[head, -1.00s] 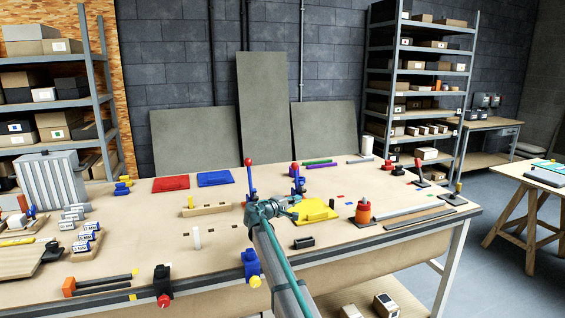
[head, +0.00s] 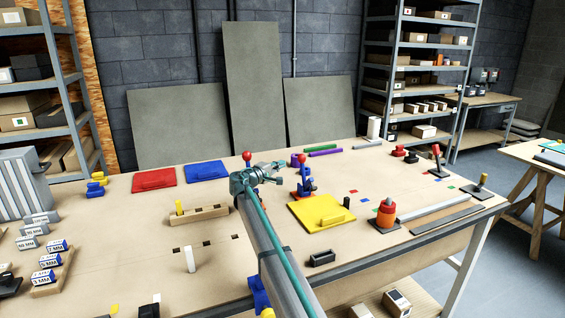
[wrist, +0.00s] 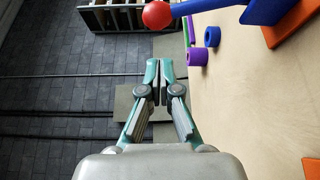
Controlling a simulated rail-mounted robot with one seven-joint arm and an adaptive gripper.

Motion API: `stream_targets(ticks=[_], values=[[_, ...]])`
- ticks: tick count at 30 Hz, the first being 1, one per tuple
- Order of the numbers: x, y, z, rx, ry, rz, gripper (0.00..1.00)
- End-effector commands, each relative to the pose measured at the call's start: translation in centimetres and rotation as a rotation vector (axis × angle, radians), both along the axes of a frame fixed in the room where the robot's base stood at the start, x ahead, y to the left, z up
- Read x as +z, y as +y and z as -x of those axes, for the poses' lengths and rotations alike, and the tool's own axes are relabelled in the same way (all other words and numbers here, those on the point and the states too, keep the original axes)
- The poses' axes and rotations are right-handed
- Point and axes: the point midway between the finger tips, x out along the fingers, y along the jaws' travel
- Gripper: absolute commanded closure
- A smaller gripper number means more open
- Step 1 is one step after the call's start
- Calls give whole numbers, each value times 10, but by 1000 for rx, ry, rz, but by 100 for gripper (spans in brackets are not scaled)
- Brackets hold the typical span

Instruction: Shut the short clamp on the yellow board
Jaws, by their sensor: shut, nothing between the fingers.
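The yellow board (head: 313,221) lies on the bench right of my arm. A blue clamp (head: 307,187) with a red ball-tipped handle (head: 301,160) stands upright at its back edge. A second red ball (head: 247,155) on a blue lever shows just behind my arm, its lower part hidden. I cannot tell which is the short clamp. My gripper (head: 282,166) is shut and empty, left of the first clamp's handle. In the wrist view my shut fingertips (wrist: 159,66) are apart from a red ball (wrist: 157,15) on a blue lever; an orange base (wrist: 288,27) shows at upper right.
Red (head: 154,180) and blue (head: 207,170) boards lie at the back left. An orange-red canister (head: 386,214) and grey bars (head: 432,207) lie right.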

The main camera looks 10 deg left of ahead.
Motion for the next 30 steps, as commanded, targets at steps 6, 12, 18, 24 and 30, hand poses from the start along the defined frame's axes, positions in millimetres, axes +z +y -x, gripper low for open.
stream_targets(ticks=[6, 12, 18, 24, 30], values=[[2, -14, -26, -3, 0, 0, 100], [1, -30, -56, -3, 1, 0, 100], [0, -41, -76, -1, 1, 0, 100], [-2, -45, -81, -1, 1, 0, 100], [-2, -44, -80, -1, 0, -1, 100]])
